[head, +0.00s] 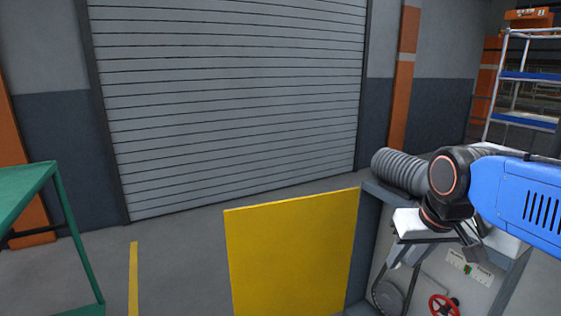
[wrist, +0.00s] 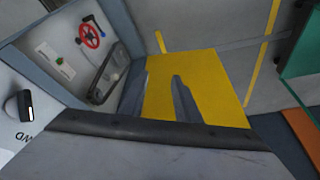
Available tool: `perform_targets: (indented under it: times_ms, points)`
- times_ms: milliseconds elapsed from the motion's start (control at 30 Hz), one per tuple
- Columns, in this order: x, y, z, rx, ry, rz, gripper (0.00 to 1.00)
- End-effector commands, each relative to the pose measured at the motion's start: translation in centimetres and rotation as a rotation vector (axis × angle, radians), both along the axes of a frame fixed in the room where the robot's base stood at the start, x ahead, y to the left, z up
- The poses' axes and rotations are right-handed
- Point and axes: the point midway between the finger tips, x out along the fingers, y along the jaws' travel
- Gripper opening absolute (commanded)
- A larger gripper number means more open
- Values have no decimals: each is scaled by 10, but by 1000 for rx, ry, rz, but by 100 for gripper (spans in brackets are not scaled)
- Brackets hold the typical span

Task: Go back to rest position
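My gripper (head: 408,252) hangs below the black wrist joint at the right of the head view, in front of the open grey cabinet (head: 365,245). Its pale grey finger parts are small and partly merge with the cabinet behind them, so their opening is unclear. I see no object held in it. In the wrist view a grey pointed shape stands in front of the yellow door; I cannot tell whether it is a finger.
The cabinet's yellow door (head: 292,252) stands open, also seen in the wrist view (wrist: 215,85). Inside are a red handwheel (head: 443,306) and a control panel (head: 468,270). A green table (head: 28,190) stands left; floor between is clear.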

Motion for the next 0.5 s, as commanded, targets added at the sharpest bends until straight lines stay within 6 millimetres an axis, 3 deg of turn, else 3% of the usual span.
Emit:
perform_targets:
  times_ms: [200,500]
  points:
    - [-50,-17,-36,-15,-68,-24,29]
    - [-93,-24,-75,-26,-61,-31,29]
